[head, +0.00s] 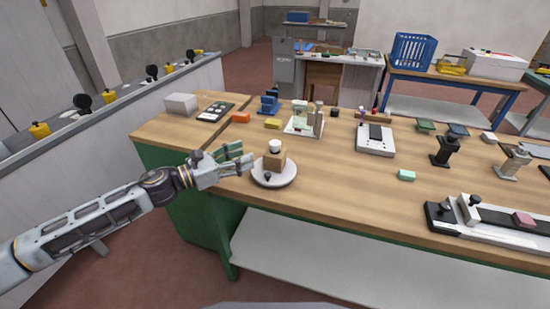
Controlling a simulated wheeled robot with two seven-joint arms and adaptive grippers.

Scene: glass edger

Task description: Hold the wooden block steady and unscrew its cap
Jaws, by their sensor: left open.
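The wooden block (274,161) stands upright on a round white plate (287,178) near the front left edge of the wooden workbench. Its white cap (274,146) sits on top. A small dark knob (267,176) shows at the front of the plate, below the block. My left gripper (246,162) is open, just left of the block at about its height. I cannot tell whether a fingertip touches the block or the plate. My right gripper is not in view.
Behind the block are a yellow piece (273,124), an orange piece (241,117) and a white stand with bottles (303,126). A mint-green block (406,175) lies to the right. A long black-and-white fixture (490,225) sits at the front right. Bench between plate and fixture is mostly clear.

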